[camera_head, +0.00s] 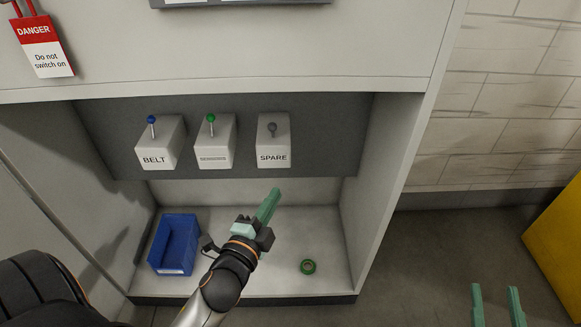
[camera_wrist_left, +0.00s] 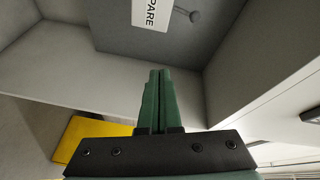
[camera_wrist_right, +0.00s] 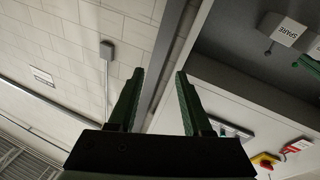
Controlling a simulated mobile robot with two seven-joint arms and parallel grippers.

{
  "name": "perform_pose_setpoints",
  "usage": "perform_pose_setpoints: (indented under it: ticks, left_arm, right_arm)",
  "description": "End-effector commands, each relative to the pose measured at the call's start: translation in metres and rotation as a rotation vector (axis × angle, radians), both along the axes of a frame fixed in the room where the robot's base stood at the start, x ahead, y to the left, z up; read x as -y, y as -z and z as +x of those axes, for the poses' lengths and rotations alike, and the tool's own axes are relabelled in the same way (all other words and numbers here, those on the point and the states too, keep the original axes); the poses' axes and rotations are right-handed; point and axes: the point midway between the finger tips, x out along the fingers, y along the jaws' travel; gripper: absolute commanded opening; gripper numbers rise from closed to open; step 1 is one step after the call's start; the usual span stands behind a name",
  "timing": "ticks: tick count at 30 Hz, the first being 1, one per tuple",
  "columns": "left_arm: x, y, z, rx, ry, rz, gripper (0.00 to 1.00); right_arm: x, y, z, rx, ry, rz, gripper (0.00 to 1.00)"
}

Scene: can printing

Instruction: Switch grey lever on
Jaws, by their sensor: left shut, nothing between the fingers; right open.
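The grey lever (camera_head: 272,129) stands up from the white box labelled SPARE (camera_head: 274,148), the rightmost of three switch boxes on the grey panel. The lever also shows at the top of the left wrist view (camera_wrist_left: 190,15) and at the right of the right wrist view (camera_wrist_right: 268,50). My left gripper (camera_head: 275,193) is shut and empty, below the SPARE box and apart from it. Its closed fingers (camera_wrist_left: 160,74) point toward the panel. My right gripper (camera_head: 495,290) is open and empty, at the lower right, well away from the boxes.
The BELT box with a blue lever (camera_head: 151,120) and a box with a green lever (camera_head: 211,119) stand left of SPARE. A blue bin (camera_head: 173,243) and a green tape roll (camera_head: 308,267) are on the shelf below. A red DANGER tag (camera_head: 40,42) hangs upper left.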

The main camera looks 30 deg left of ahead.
Motion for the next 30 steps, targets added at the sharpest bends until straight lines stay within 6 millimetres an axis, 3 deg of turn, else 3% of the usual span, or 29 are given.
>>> perform_pose_setpoints:
  ticks: [1, 6, 14, 23, 30]
  left_arm:
    - [-0.005, 0.007, 0.003, 0.040, -0.015, 0.082, 0.00]
    - [-0.017, -0.010, 0.006, 0.112, -0.062, 0.301, 0.00]
    - [-0.022, -0.022, 0.006, 0.135, -0.086, 0.388, 0.00]
    - [-0.022, -0.022, 0.009, 0.134, -0.083, 0.385, 0.00]
    - [-0.027, -0.029, 0.034, 0.136, -0.083, 0.387, 0.00]
  right_arm:
    - [-0.002, 0.005, -0.002, 0.065, -0.012, 0.001, 0.50]
    - [-0.007, -0.019, -0.013, 0.219, -0.038, 0.002, 0.50]
    - [-0.009, -0.033, -0.019, 0.278, -0.048, 0.002, 0.50]
    - [-0.009, -0.031, -0.017, 0.267, -0.047, 0.002, 0.50]
    - [-0.006, -0.009, -0.009, 0.166, -0.030, 0.003, 0.50]
